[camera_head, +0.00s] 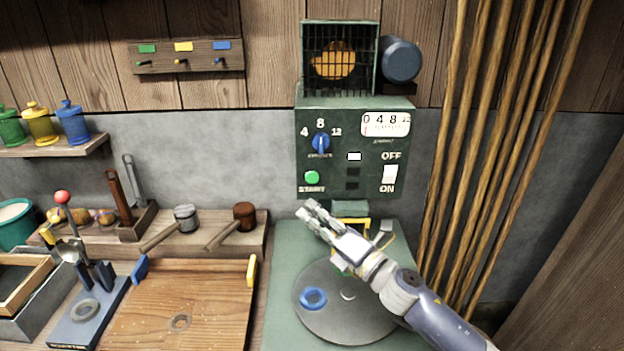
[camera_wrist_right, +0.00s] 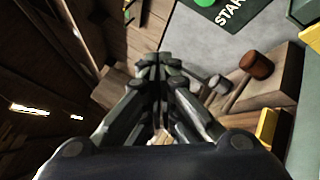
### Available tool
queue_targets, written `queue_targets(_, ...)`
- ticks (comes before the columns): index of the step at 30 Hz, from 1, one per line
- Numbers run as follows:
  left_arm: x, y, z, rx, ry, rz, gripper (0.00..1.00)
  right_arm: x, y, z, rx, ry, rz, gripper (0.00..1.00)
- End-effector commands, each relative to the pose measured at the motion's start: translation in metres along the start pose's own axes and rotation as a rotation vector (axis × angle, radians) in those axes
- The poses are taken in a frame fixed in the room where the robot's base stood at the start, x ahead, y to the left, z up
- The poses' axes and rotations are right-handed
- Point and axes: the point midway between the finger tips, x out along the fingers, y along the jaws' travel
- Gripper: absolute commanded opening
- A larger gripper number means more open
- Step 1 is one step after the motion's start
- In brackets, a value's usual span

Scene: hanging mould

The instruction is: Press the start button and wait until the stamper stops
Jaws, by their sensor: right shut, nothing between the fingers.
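The green start button (camera_head: 312,177) sits at the lower left of the green control panel (camera_head: 340,106), above the word START. It also shows at the top of the right wrist view (camera_wrist_right: 204,2), cut by the edge. My right gripper (camera_head: 304,210) is shut and empty, just below the button and apart from it in the picture. The stamper machine has a round grey plate (camera_head: 345,325) with a blue ring (camera_head: 313,298) on it. My right arm partly hides the plate and the parts under the panel. My left gripper is not in view.
The panel also has a blue dial (camera_head: 320,143), a counter (camera_head: 385,124) and a white ON/OFF switch (camera_head: 390,174). Two mallets (camera_head: 243,214) rest on a wooden shelf at left. A wooden board (camera_head: 205,300) lies in front. Long poles (camera_head: 490,120) stand at right.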

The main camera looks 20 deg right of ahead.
Motion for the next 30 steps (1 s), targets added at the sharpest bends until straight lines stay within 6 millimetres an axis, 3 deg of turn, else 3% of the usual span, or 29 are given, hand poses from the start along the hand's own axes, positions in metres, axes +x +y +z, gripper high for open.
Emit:
queue_targets(11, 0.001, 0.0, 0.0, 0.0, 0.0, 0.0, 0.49, 0.003, -0.003, 0.002, 0.003, -0.002, -0.002, 0.0)
queue_targets(30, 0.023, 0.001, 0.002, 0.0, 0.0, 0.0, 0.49, 0.055, -0.042, 0.04, 0.004, -0.003, -0.001, 0.0)
